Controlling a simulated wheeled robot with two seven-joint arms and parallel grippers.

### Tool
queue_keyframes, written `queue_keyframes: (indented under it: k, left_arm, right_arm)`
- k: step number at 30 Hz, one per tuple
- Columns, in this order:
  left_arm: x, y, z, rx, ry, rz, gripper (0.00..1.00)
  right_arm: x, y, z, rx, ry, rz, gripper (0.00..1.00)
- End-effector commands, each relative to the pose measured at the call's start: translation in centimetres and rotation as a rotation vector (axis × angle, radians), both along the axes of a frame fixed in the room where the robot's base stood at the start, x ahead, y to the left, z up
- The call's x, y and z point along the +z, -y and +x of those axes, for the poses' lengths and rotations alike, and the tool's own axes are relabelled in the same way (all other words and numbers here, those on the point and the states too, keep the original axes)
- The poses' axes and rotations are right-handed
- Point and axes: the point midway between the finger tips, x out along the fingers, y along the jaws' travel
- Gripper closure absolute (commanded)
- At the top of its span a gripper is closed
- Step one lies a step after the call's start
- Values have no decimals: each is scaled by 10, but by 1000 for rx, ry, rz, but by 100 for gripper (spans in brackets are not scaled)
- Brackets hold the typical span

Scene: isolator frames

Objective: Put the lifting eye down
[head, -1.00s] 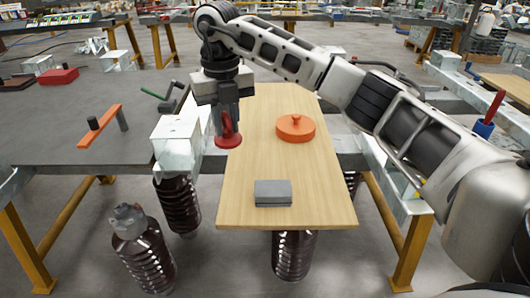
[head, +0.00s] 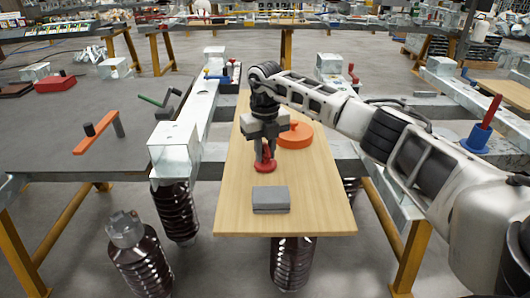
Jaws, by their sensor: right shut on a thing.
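The red lifting eye (head: 265,165) is between the fingers of my right gripper (head: 264,150), with its round base downward. It is over the wooden board (head: 315,195), left of an orange round lidded thing (head: 296,136) and behind a grey block (head: 271,200). The base looks at or very near the board's surface; I cannot tell whether it touches. My right gripper points down and is shut on the eye, hiding part of its ring. My left gripper is not in view.
A grey table (head: 60,150) at the left bears an orange bar with a handle (head: 98,135). Galvanised beams (head: 172,140) run beside the board. Dark ribbed insulators (head: 140,258) stand below. A blue holder with a red rod (head: 478,136) is at the right. The board's front right is clear.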

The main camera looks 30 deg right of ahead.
Motion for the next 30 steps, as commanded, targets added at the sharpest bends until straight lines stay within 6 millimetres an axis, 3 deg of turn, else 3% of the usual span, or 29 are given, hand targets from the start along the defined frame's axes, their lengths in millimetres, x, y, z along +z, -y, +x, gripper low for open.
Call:
queue_keyframes:
  k: [11,12,14,23,26,30]
  left_arm:
    - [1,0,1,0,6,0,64]
    - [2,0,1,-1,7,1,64]
    - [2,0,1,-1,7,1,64]
    - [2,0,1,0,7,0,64]
    - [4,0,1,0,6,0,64]
    - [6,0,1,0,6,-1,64]
  right_arm:
    - [-6,0,1,-1,2,1,100]
    - [-7,0,0,-1,2,1,74]
    - [-7,0,0,-1,2,1,57]
    - [-5,0,0,-1,2,1,57]
    - [3,0,1,0,4,0,57]
    - [27,0,1,-1,6,-1,57]
